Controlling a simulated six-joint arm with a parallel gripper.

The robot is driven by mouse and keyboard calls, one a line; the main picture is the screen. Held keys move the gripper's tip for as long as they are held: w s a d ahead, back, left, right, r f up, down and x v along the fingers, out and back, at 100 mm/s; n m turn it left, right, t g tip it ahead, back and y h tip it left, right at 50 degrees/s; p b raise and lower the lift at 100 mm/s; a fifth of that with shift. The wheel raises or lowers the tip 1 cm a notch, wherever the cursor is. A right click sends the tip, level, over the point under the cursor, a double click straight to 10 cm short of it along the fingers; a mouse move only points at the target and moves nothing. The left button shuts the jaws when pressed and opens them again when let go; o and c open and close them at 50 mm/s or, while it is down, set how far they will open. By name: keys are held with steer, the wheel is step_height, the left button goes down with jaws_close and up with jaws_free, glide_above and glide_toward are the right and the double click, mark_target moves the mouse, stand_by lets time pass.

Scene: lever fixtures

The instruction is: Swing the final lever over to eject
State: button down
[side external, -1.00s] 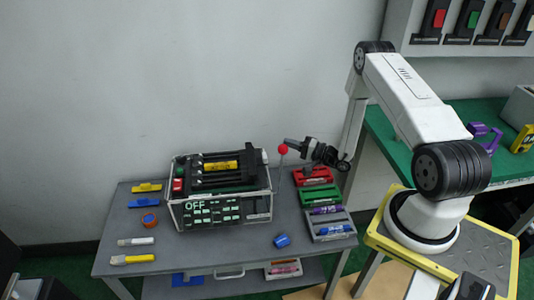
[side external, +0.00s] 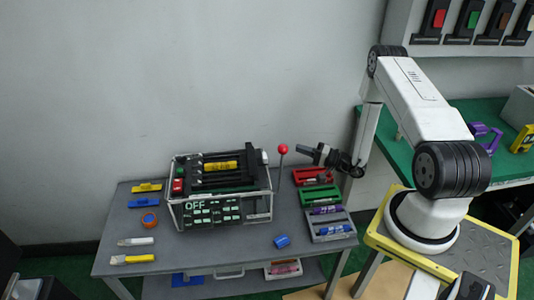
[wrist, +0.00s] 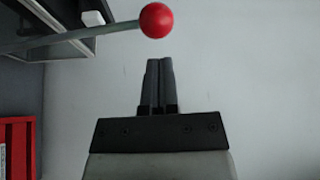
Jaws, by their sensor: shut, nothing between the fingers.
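The lever is a thin grey rod with a red ball knob (side external: 283,149), standing near upright at the right side of the caged machine (side external: 218,213). In the wrist view the red knob (wrist: 156,20) sits just beyond my fingertips, with its rod running off to the left. My gripper (side external: 302,149) is shut and empty, to the right of the knob with a small gap. In the wrist view my gripper (wrist: 160,62) shows its two fingers together. The machine's front panel reads OFF.
Red (side external: 309,175), green (side external: 318,194) and grey (side external: 330,225) trays line the table's right side. A blue object (side external: 282,241) lies at the front. Brushes (side external: 133,259), a tape roll (side external: 149,219) and coloured pieces lie at left.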

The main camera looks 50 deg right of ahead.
steer(key=shift+d+f+v, duration=0.15)
steer(key=shift+v, duration=1.25)
steer(key=shift+d+f+v, duration=0.1)
steer(key=shift+f+v, duration=0.1)
steer(key=shift+v, duration=1.2)
steer(key=shift+w+a, duration=0.1)
steer(key=shift+w, duration=0.05)
steer(key=s+a+r+n+g+y, duration=0.1)
steer(key=a+r+n+g+y, duration=0.25)
steer(key=a+g, duration=0.5)
steer(key=a+r+n+g+y, duration=0.3)
steer(key=a+r+n+g, duration=0.1)
steer(key=a+g, duration=0.45)
steer(key=s+a+r+n+h, duration=0.1)
steer(key=a+r+n+h, duration=0.1)
steer(key=r+h, duration=0.3)
steer(key=s+a+r+n+t+h, duration=0.1)
steer(key=a+r+n+h, duration=0.2)
steer(key=r+n+h, duration=0.1)
steer(key=shift+s+a+r+h, duration=0.4)
steer(key=shift+r+h, duration=0.1)
steer(key=shift+h, duration=0.75)
